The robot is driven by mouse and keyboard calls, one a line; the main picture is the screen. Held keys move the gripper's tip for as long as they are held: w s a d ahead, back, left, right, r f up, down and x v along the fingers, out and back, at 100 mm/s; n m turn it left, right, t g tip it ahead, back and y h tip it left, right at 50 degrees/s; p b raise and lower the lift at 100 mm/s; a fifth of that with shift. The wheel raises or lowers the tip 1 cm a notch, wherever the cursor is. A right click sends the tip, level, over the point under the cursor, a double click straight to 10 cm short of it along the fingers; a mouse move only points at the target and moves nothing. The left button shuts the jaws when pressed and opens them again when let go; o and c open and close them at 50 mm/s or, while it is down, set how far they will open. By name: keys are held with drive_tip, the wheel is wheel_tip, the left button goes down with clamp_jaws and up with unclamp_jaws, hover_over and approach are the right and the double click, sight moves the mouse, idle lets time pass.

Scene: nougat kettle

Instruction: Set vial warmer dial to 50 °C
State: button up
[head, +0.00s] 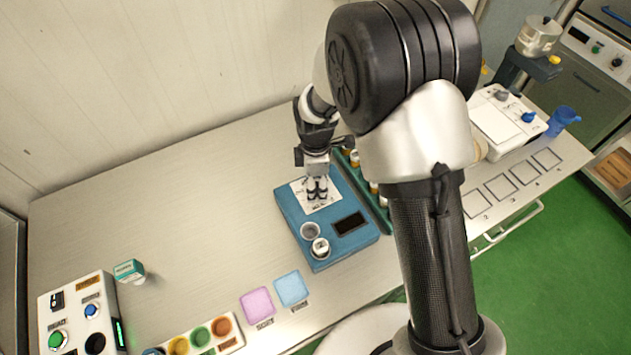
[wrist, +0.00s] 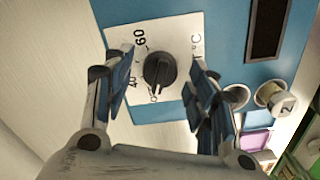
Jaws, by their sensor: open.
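The blue vial warmer (head: 290,213) sits on the bench, with a white dial plate at its far end. My gripper (head: 317,195) is over that plate and hides the dial in the head view. In the wrist view, the black dial knob (wrist: 160,70) lies between the two fingers of my open gripper (wrist: 161,75), with a gap on both sides. The plate (wrist: 178,30) shows "60", "40" and "°C". A light mark on the knob seems to face the plate's lower edge, near a partly readable "0". Whether the fingertips are down at knob height is unclear.
The warmer has a dark display (head: 350,224), an empty well (head: 310,230) and a white-capped vial (head: 320,247) in another well. A green rack (head: 378,208) with vials stands close on its right. Pink (head: 258,305) and blue squares lie in front.

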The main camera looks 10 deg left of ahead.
drive_tip(key=c, duration=1.1)
drive_tip(key=m, duration=1.7)
drive_tip(key=shift+m, duration=0.3)
